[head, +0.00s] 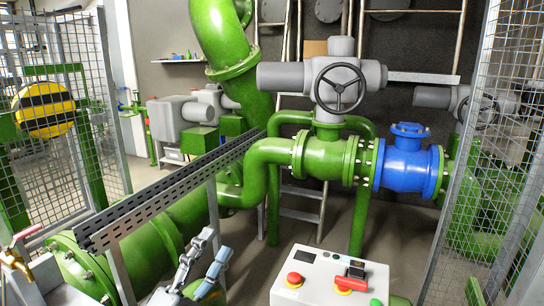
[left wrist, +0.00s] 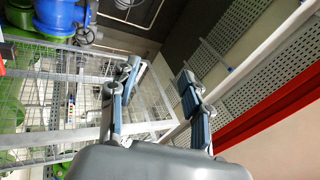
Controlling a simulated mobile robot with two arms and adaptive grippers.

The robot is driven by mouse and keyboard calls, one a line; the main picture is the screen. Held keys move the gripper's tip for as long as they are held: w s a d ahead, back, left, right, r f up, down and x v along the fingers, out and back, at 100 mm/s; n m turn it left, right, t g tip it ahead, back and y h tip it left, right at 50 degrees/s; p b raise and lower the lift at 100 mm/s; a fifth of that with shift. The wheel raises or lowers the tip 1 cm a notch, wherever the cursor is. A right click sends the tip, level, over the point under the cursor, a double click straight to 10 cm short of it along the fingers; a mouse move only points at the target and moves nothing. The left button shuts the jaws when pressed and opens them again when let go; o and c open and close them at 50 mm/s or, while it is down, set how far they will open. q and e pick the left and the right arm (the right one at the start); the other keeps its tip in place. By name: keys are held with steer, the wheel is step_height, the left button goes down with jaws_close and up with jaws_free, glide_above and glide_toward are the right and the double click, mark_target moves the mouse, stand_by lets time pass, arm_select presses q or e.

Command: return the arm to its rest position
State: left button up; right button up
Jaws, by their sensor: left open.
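My left gripper (head: 207,262) is in the lower middle of the head view, beside the white control box. Its two fingers point up and stand apart with nothing between them. In the left wrist view my left gripper (left wrist: 155,88) also shows open and empty, with a clear gap between its blue-grey fingers. The upper part of my left arm is cut off by the bottom edge of the head view. My right gripper is in neither view.
A white control box (head: 313,262) with red knobs stands right of my left gripper. A perforated dark rail (head: 170,190) runs behind it. Mesh fences (head: 490,170) flank the scene.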

arm_select(q)
steer(key=s+a+f+n+g+y, duration=0.35)
steer(key=a+f+n+y, duration=0.35)
steer(key=f, duration=0.5)
steer(key=s+a+f+n+g+y, duration=0.2)
steer(key=a+f+n+g+y, duration=0.2)
steer(key=f+n, duration=0.6)
steer(key=s+f+n+g, duration=0.3)
steer(key=s+f+g, duration=0.7)
steer(key=s+f, duration=0.9)
steer(key=f, duration=2)
steer(key=s+a+f+g, duration=0.2)
steer(key=s+f, duration=1.4)
steer(key=s, duration=0.1)
steer(key=shift+s+f+m, duration=0.2)
steer(key=shift+f+m, duration=0.1)
steer(key=shift+f, duration=0.05)
steer(key=shift+a, duration=0.1)
steer(key=shift+c, duration=1.1)
steer(key=shift+s, duration=0.1)
